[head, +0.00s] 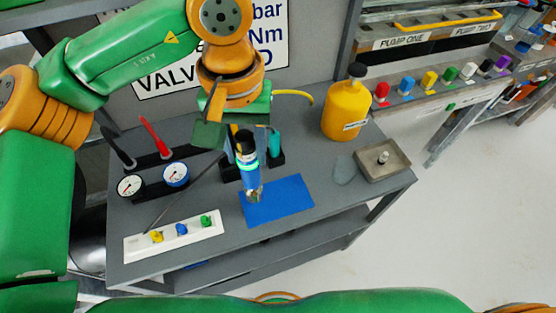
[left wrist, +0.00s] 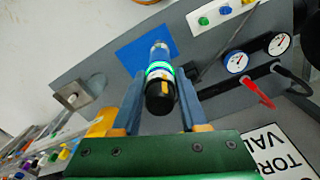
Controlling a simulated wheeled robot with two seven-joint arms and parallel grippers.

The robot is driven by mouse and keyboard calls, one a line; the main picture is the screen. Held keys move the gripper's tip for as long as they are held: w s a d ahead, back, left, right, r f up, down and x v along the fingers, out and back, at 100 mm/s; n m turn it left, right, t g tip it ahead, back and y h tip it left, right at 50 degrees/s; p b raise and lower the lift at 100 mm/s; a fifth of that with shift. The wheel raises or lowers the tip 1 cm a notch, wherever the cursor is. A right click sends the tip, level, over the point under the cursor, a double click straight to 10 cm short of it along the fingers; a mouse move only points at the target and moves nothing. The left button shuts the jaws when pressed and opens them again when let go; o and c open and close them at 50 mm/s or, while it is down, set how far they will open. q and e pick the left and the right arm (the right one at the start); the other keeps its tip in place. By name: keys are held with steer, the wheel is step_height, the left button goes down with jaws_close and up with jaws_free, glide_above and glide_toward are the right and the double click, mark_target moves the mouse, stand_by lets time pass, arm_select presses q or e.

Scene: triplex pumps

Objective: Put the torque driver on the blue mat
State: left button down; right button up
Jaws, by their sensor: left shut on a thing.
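The torque driver (head: 246,148) is a dark and blue cylinder with a glowing green ring and a metal tip. My left gripper (head: 246,163) is shut on it and holds it nearly upright, tip down. The tip overlaps the upper left part of the blue mat (head: 288,198) in the head view; I cannot tell whether it touches. In the left wrist view the driver (left wrist: 160,85) sits between the two blue-grey fingers (left wrist: 160,92), its tip pointing toward the mat (left wrist: 135,52). My right gripper is not in view.
A black holder (head: 231,171) with a teal tool (head: 275,143) stands behind the mat. A yellow bottle (head: 346,110) and a metal tray (head: 398,166) are to the right. Two gauges (head: 131,185) and a white strip (head: 135,247) with coloured knobs are left on the grey bench (head: 335,215).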

arm_select(q)
steer(key=w+d+f+p, duration=0.3)
steer(key=d+f, duration=0.1)
steer(key=f, duration=0.5)
steer(key=shift+d, duration=0.25)
steer(key=shift+c, duration=2.2)
jaws_free()
steer(key=shift+w, duration=0.1)
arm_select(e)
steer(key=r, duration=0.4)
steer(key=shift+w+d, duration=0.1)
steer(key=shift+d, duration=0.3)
arm_select(q)
steer(key=shift+r, duration=0.1)
step_height(320, 180, up, 12)
steer(key=b, duration=0.2)
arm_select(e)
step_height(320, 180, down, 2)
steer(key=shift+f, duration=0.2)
